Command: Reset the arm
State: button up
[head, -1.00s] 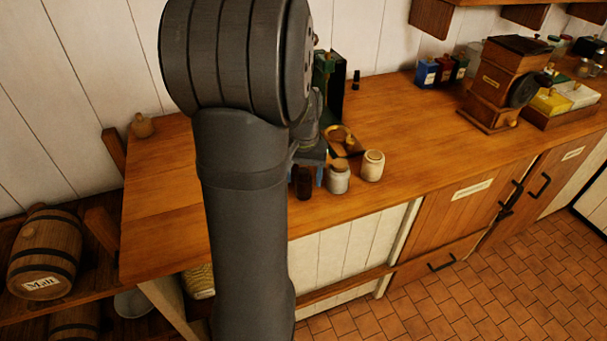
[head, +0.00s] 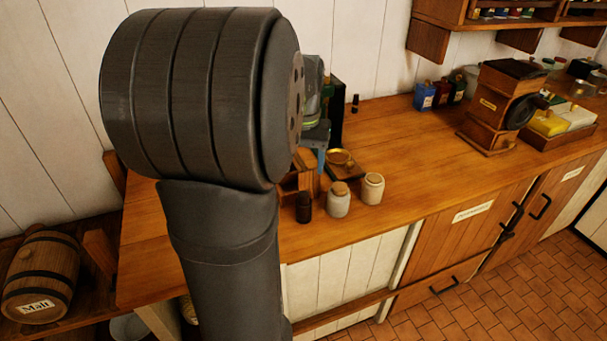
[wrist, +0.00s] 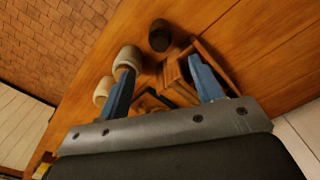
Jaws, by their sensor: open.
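My gripper (wrist: 163,92) is open in the wrist view, its two blue fingers apart with nothing held between them. It hangs above the counter (head: 430,140), over a small wooden box (wrist: 172,75) and the jars.
A coffee grinder (head: 497,105), coloured tins (head: 425,95) and a tray with yellow and white boxes (head: 553,128) stand at the right. A wall shelf (head: 480,22) hangs above. A Malt barrel (head: 42,275) lies at left. The counter's middle is clear.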

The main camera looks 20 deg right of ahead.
aim_at(304, 195)
jog(key=shift+r, duration=0.2)
notch_tip(304, 195, down, 13)
jog(key=shift+r, duration=2.2)
